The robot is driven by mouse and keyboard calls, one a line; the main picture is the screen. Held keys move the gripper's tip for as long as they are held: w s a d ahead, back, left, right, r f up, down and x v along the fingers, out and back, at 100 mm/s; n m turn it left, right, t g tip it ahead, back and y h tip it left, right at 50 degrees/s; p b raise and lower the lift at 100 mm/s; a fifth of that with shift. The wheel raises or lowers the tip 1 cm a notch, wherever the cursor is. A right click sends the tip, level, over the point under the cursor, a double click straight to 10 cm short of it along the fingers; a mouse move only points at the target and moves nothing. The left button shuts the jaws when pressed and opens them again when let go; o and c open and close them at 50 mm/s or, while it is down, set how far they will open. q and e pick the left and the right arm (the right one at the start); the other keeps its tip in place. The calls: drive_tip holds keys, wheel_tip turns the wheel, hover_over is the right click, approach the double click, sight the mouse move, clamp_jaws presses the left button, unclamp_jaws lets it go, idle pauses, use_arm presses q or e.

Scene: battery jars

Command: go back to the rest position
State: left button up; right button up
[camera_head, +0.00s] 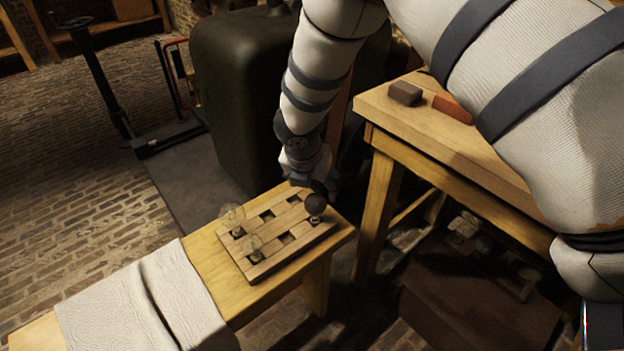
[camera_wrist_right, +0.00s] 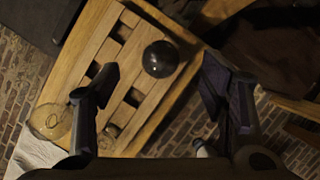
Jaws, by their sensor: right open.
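My right gripper (camera_head: 312,182) hangs over the far end of a slotted wooden rack (camera_head: 268,262) on the low bench. In the right wrist view the gripper (camera_wrist_right: 160,75) is open, its two fingers wide apart. A dark round bulb (camera_head: 315,204) stands in the rack just below it. In the wrist view the dark bulb (camera_wrist_right: 160,59) appears between the fingertips, not visibly touched by either. Two clear bulbs, one at the left edge (camera_head: 231,216) and one at the near end (camera_head: 253,246), also stand in the rack. My left gripper is out of view.
The low wooden bench (camera_head: 212,262) carries a pale cloth (camera_head: 140,305) at its near end. A taller table (camera_head: 440,140) with a dark block (camera_head: 405,93) and a reddish block (camera_head: 453,108) stands at right. A big dark tank (camera_head: 235,85) stands behind. Brick floor lies open at left.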

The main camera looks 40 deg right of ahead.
drive_tip(key=s+a+f+m+g+y+p, duration=0.1)
drive_tip(key=s+a+f+m, duration=0.15)
drive_tip(key=s, duration=0.45)
drive_tip(key=s+a+f+m+g+y+p, duration=0.2)
drive_tip(key=s+a+m, duration=0.2)
drive_tip(key=s, duration=0.3)
drive_tip(key=s+a+f+m+g+y+p, duration=0.1)
drive_tip(key=s+a+f+m, duration=0.2)
drive_tip(key=s, duration=0.4)
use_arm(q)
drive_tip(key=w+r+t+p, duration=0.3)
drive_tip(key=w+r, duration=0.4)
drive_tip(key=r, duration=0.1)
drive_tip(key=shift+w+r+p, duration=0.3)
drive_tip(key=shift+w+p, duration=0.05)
use_arm(e)
drive_tip(key=s+d+r+m+g, duration=0.1)
drive_tip(key=s+r+m, duration=0.2)
drive_tip(key=s+m, duration=1.3)
drive_tip(key=s, duration=0.7)
drive_tip(key=shift+s+d+m, duration=0.15)
drive_tip(key=shift+s+m, duration=0.15)
drive_tip(key=shift+m, duration=0.05)
